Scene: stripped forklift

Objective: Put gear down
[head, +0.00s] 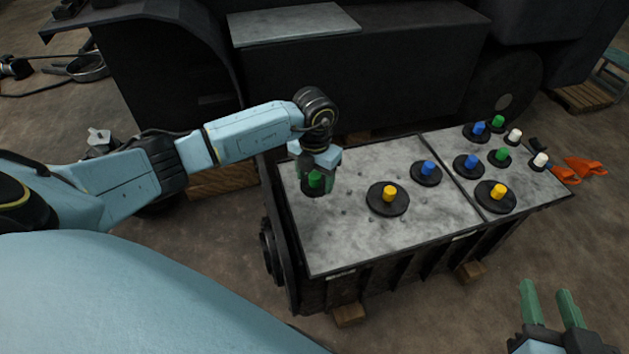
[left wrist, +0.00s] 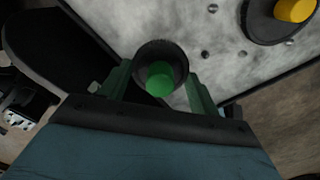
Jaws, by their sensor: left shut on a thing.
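A dark gear (left wrist: 161,53) with a green knob sits between the green fingers of my left gripper (left wrist: 158,88) in the left wrist view. In the head view my left gripper (head: 316,175) points down over the left end of the grey block top (head: 345,232), shut on this gear (head: 314,191). The gear is at or just above the surface; I cannot tell if it touches. A yellow-knobbed gear (head: 388,198) and a blue-knobbed gear (head: 426,173) stand to its right on the same plate. My right gripper (head: 547,294) is open and empty at lower right, away from the block.
The right-hand plate (head: 452,143) carries several gears with blue, green, white and yellow knobs. Orange-handled pliers (head: 580,168) lie at its right edge. The dark forklift body (head: 360,75) stands behind. The left plate's front part is bare except for small holes.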

